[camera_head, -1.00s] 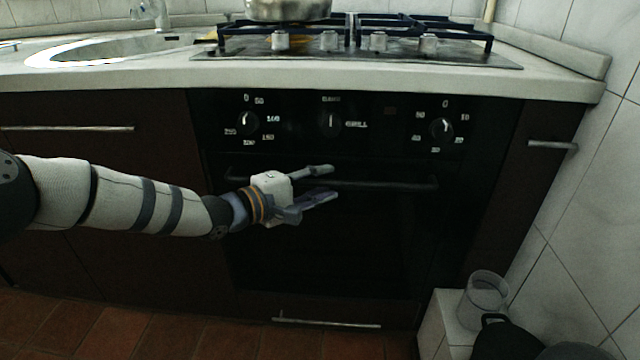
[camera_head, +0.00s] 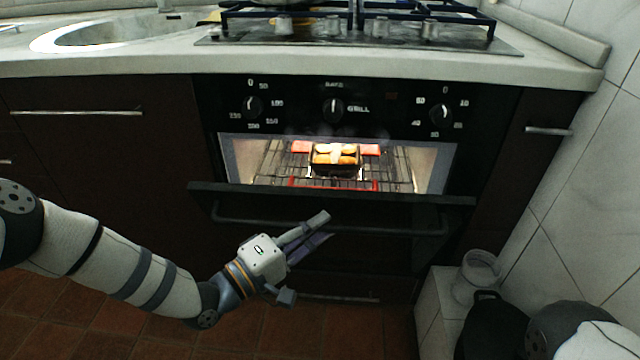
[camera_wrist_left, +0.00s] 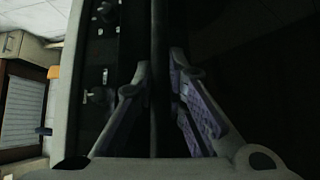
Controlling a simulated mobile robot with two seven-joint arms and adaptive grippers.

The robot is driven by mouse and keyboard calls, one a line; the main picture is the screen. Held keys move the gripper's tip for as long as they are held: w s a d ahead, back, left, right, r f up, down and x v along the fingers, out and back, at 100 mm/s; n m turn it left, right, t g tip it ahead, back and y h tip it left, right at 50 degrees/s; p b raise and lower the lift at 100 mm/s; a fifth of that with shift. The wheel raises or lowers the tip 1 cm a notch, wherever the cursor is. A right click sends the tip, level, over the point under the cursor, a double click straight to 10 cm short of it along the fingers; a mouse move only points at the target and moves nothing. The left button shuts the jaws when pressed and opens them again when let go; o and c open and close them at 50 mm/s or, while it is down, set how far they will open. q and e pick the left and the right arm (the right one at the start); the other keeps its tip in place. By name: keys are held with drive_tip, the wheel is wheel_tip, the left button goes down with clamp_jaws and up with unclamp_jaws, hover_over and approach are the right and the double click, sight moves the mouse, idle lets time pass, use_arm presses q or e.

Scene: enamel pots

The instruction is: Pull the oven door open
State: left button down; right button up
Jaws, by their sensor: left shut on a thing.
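The black oven door (camera_head: 420,203) is tilted partly open, its top edge swung out and down from the oven front. The lit oven inside (camera_head: 432,165) shows above it, with a wire rack and a dark pan of golden food (camera_head: 335,158). The dark bar handle (camera_head: 385,230) runs across the door front. My left gripper (camera_head: 310,232) is shut on this handle near its left part. In the left wrist view the handle bar (camera_wrist_left: 158,60) passes between the fingers of my left gripper (camera_wrist_left: 160,85). My right gripper is out of view.
The hob (camera_head: 480,42) and worktop (camera_head: 120,62) lie above the oven. A clear jar (camera_head: 478,275) stands on a pale block at lower right, beside a black object (camera_head: 485,325). The tiled floor (camera_head: 110,325) is clear at lower left. A tiled wall bounds the right.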

use_arm(q)
drive_tip(key=s+f+m+h+b, duration=0.1)
drive_tip(key=s+f+b, duration=0.1)
drive_tip(key=s+f, duration=0.4)
drive_tip(key=s, duration=0.3)
drive_tip(key=shift+s+f+m+t, duration=0.15)
drive_tip(key=shift+s+m+t, duration=0.15)
drive_tip(key=shift+s, duration=0.05)
